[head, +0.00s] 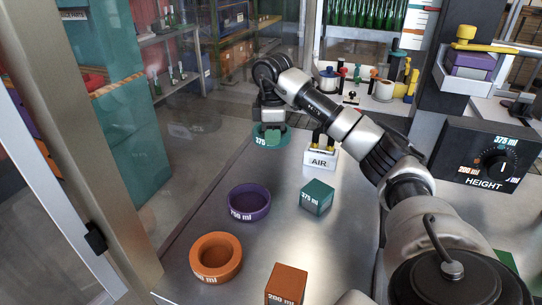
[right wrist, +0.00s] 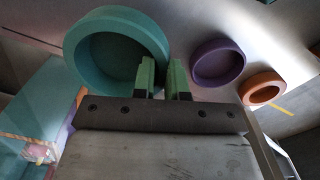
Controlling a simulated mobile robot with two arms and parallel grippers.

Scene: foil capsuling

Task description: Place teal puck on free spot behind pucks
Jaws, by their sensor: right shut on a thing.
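The teal puck (head: 264,141), marked 375, is at the far end of the metal table, behind the purple puck (head: 249,213) and the orange puck (head: 229,268). My right gripper (head: 272,125) is shut on the teal puck from above. In the right wrist view the fingers (right wrist: 162,78) grip the wall of the hollow teal puck (right wrist: 112,62), with the purple puck (right wrist: 218,62) and orange puck (right wrist: 262,88) in a row to the right. I cannot tell whether the teal puck touches the table. My left gripper is not in view.
A white AIR box (head: 320,158) stands right of the teal puck. A teal 375 ml cube (head: 317,197) and an orange cube (head: 286,284) stand on the table's right half. A HEIGHT dial box (head: 487,155) is at the right. The metal table (head: 215,205) is bare along its left edge.

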